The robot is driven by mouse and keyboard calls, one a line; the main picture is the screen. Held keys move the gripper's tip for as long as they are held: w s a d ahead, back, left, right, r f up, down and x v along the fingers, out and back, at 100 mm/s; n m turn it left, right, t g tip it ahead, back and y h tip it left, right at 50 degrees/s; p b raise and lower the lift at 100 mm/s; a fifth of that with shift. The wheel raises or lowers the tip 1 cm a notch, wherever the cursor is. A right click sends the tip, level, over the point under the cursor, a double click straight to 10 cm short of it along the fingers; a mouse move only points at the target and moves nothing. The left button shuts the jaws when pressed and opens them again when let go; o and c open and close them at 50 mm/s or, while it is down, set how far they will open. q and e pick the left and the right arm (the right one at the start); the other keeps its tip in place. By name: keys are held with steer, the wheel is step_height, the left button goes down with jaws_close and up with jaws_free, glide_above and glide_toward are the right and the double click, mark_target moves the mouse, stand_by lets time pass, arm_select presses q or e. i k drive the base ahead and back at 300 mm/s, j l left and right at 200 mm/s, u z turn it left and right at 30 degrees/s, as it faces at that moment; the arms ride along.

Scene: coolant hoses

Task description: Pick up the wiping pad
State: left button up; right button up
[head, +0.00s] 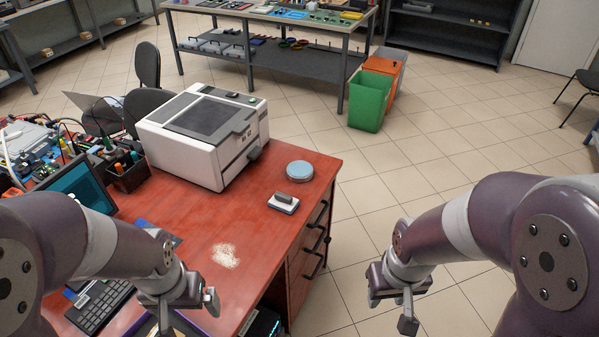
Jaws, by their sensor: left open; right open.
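The wiping pad (284,203) is a small light block with a dark grey grip on top. It lies on the red desk (188,225), near the right edge and in front of the white machine. My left gripper (187,318) is open and empty over the near part of the desk, nearer to me and left of the pad. My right gripper (389,310) is open and empty, out over the tiled floor to the right of the desk. Neither gripper touches the pad.
A pale crumbly patch (225,255) lies on the desk between my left gripper and the pad. A round blue-lidded dish (299,170) sits behind the pad. The white machine (205,135) stands behind left. A keyboard (100,305) and laptop (78,187) are at left.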

mark_target(286, 203)
steer(key=i+l+u, duration=0.1)
steer(key=l, duration=0.25)
steer(key=i+l+u, duration=0.1)
steer(key=l, duration=0.25)
steer(key=i+l+u, duration=0.1)
steer(key=i+l, duration=0.15)
steer(key=l, duration=0.15)
steer(key=i+l+u, duration=0.15)
steer(key=l, duration=0.25)
steer(key=i+l+u, duration=0.1)
steer(key=l, duration=0.25)
steer(key=i+l+u, duration=0.1)
steer(key=l, duration=0.35)
steer(key=i+l+u, duration=0.15)
steer(key=i, duration=0.3)
steer(key=i+l+u, duration=0.15)
steer(key=i, duration=0.3)
